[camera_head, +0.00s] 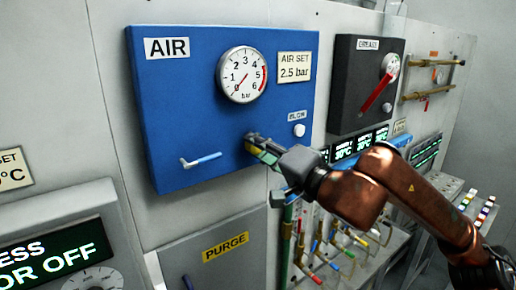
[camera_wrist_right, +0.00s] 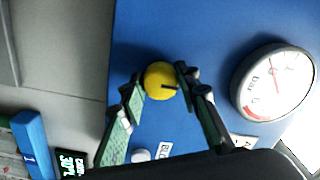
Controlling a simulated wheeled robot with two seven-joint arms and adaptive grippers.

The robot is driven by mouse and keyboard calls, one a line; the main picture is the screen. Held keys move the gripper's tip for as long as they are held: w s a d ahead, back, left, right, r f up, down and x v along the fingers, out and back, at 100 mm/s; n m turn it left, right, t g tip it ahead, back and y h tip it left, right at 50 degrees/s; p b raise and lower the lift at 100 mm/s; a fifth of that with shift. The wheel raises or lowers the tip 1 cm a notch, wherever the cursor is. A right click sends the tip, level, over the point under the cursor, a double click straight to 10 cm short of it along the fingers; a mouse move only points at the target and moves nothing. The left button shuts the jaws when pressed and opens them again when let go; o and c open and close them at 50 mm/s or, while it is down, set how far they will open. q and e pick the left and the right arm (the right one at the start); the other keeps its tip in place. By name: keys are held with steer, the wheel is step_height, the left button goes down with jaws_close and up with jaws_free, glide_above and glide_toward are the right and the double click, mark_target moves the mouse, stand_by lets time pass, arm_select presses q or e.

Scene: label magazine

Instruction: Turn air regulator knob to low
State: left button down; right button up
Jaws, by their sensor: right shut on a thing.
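The blue AIR panel (camera_head: 180,110) fills the middle of the head view. Its round white gauge (camera_head: 242,74) is marked 0 to 6 bar, and its needle points to the lower left, near the low end. The regulator knob is the yellow round knob (camera_wrist_right: 161,79) with a dark mark in the right wrist view. My right gripper (camera_head: 262,147) reaches the panel's lower right, and in the right wrist view its fingers (camera_wrist_right: 160,90) are shut on the knob from both sides. In the head view the gripper mostly hides the knob. My left gripper is out of view.
An AIR SET 2.5 bar label (camera_head: 294,67) is beside the gauge. A small white button (camera_head: 299,130) and a pale blue lever (camera_head: 201,160) stick out nearby. A black panel with a red lever (camera_head: 377,92) is to the right. A PURGE box (camera_head: 200,265) sits below.

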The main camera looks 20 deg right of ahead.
steer(key=o, duration=1.1)
steer(key=shift+o, duration=0.2)
steer(key=v, duration=1.2)
steer(key=shift+a+f, duration=0.1)
